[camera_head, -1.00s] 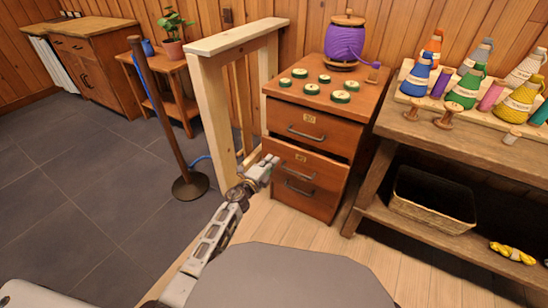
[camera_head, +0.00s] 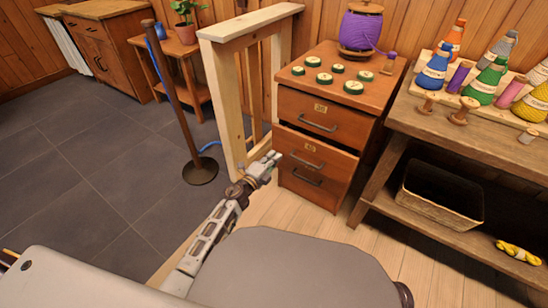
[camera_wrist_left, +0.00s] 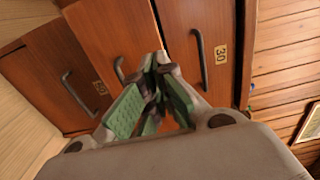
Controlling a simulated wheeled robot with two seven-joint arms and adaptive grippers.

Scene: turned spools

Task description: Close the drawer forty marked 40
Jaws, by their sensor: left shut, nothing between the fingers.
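The brown drawer cabinet (camera_head: 362,117) stands right of centre in the head view. It has three drawers. The middle drawer (camera_head: 328,161) sticks out a little, with a dark gap above its front. Its small plate cannot be read, so I cannot confirm the 40. The top drawer (camera_head: 335,123) is marked 30 in the wrist view (camera_wrist_left: 221,55) and looks closed, as does the bottom drawer (camera_head: 318,191). My left gripper (camera_head: 275,157) is shut and empty, at the left edge of the middle drawer's front. In the wrist view its green-padded fingers (camera_wrist_left: 152,100) hide part of that drawer; touching cannot be told.
Several green-rimmed discs and a purple spool (camera_head: 361,31) stand on the cabinet. A pale wooden frame (camera_head: 222,105) and a post (camera_head: 175,95) stand to its left.

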